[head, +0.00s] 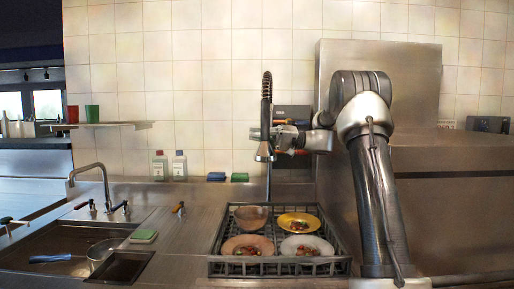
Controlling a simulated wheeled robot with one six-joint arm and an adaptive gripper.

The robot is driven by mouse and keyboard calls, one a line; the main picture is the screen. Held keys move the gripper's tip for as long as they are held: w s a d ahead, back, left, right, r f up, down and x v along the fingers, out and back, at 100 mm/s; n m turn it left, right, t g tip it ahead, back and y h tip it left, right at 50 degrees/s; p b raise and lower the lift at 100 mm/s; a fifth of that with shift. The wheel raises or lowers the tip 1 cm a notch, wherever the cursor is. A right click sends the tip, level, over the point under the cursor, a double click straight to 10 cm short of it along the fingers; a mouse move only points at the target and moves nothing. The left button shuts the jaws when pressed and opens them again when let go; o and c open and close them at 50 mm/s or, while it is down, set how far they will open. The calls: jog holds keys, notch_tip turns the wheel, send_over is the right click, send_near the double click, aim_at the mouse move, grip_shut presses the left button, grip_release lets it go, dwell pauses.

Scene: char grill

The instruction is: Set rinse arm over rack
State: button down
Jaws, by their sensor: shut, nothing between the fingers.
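The rinse arm (267,88) is a tall dark spring hose with a metal spray head (264,152) low on it. It stands behind the dish rack and its head hangs above the rack's back edge. The rack (280,269) is a dark grid crate on the counter, holding a bowl (251,217), a yellow plate (298,222), a pinkish plate (247,245) and a white plate (306,246) with food scraps. My gripper (277,136) is shut and empty, close beside the spray head on its right. I cannot tell whether they touch.
At left are a sink (45,262) with a pot (104,252), a faucet (104,188) and a green sponge (143,236). A steel housing (440,200) fills the right side.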

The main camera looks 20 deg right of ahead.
jog(key=shift+t, duration=0.3)
jog(key=r, duration=0.5)
jog(key=shift+w+d+r, duration=0.2)
jog(key=shift+w+d, duration=0.1)
jog(key=shift+d, duration=0.05)
